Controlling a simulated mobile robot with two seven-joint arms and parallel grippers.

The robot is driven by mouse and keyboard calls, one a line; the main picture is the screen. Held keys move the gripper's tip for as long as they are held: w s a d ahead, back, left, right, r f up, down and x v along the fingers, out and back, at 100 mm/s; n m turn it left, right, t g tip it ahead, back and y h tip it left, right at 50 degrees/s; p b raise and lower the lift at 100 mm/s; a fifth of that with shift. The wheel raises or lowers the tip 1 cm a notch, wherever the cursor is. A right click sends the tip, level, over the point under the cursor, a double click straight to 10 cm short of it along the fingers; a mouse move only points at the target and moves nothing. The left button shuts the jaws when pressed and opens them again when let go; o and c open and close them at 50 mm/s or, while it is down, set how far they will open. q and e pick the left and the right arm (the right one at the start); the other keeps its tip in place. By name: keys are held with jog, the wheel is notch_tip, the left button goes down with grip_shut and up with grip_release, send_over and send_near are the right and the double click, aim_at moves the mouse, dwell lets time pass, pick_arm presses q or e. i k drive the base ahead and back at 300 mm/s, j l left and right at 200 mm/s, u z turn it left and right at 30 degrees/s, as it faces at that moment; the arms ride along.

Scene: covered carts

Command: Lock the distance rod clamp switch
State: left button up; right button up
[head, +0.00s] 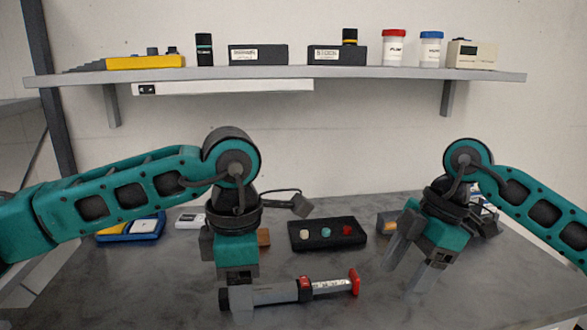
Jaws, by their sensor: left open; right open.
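A rod-shaped device (290,290) lies across the front of the table. It has a grey body with a black left end, a black collar, a marked pale rod and a red right end. A small red part (305,282) sits at the collar; I cannot tell its setting. My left gripper (238,279) points down just behind the grey body near its left end. It is open, and whether it touches the body is unclear. My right gripper (408,277) is open and empty, tilted, to the right of the red end and apart from it.
A black tray (300,245) with several small coloured pieces lies behind the device. A blue tray (112,238) is at the left. A small box (386,222) stands behind my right gripper. A wall shelf (270,73) holds boxes and jars. The table's front right is clear.

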aim_at(303, 279)
jog(key=k, duration=1.05)
